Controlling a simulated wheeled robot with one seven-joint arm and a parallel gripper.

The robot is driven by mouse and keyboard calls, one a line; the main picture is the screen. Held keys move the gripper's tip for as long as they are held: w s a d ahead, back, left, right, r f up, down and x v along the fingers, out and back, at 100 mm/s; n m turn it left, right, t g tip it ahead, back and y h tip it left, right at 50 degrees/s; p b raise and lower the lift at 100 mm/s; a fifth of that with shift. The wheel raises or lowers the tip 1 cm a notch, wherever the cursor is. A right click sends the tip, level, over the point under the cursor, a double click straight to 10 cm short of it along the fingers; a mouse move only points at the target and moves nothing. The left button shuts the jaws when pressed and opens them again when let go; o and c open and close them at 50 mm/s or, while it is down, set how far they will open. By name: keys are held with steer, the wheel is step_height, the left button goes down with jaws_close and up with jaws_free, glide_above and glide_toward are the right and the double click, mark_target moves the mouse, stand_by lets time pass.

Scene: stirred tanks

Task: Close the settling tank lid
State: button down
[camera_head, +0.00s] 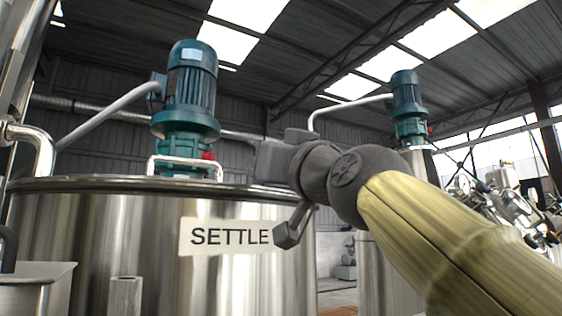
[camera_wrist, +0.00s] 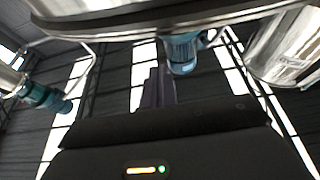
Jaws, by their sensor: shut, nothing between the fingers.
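The settling tank (camera_head: 130,240) is a shiny steel cylinder with a SETTLE label (camera_head: 231,237), at left in the head view. A pale loop handle (camera_head: 185,160) rises above its dark rim, in front of a teal motor (camera_head: 190,90). The top is seen edge-on, so I cannot tell how far the lid is open. My gripper (camera_wrist: 155,88) is shut and empty in the wrist view, with a curved steel rim (camera_wrist: 130,22) and a teal motor (camera_wrist: 180,55) beyond it. In the head view my arm's end is beside the tank's right upper edge; its fingertips are unclear.
A second steel tank (camera_head: 385,278) with a teal motor (camera_head: 408,105) stands behind my arm. A steel pipe (camera_head: 40,150) bends at the far left. Shiny pipework (camera_head: 505,205) stands at right. Steel beams and skylights are overhead.

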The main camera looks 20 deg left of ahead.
steer(key=b+v, duration=0.4)
steer(key=v, duration=0.6)
steer(key=shift+s+b, duration=0.15)
steer(key=shift+b, duration=0.2)
steer(key=shift+r, duration=0.1)
